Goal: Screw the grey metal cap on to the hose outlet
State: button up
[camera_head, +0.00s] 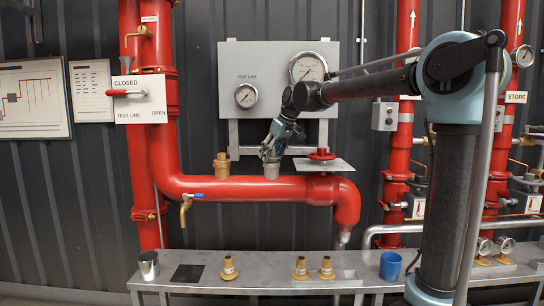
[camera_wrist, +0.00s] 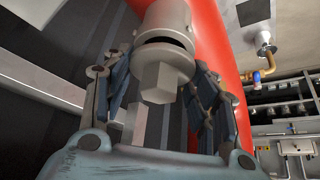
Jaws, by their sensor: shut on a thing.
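The grey metal cap (camera_wrist: 160,82), with a hexagonal end, sits between the fingers of my gripper (camera_wrist: 163,95) in the wrist view. A grey cylindrical hose outlet (camera_wrist: 165,18) lies just beyond the cap, in line with it. A dark slit shows between the two, so I cannot tell whether they are fully joined. In the head view, my gripper (camera_head: 270,155) points down at the grey outlet (camera_head: 271,172) on top of the red horizontal pipe (camera_head: 245,188). There, the fingers largely hide the cap.
A brass fitting (camera_head: 221,166) stands on the pipe to the left. A red handwheel (camera_head: 321,154) with a pale plate is close on the right. Gauges on a grey panel (camera_head: 275,60) are behind. The bench (camera_head: 210,270) below holds brass fittings and cups.

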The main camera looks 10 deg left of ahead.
jog(key=shift+s+f, duration=0.15)
jog(key=shift+f, duration=0.25)
jog(key=shift+f, duration=0.15)
jog(key=shift+c, duration=0.8)
jog(key=shift+f, duration=0.2)
jog(key=c, duration=0.3)
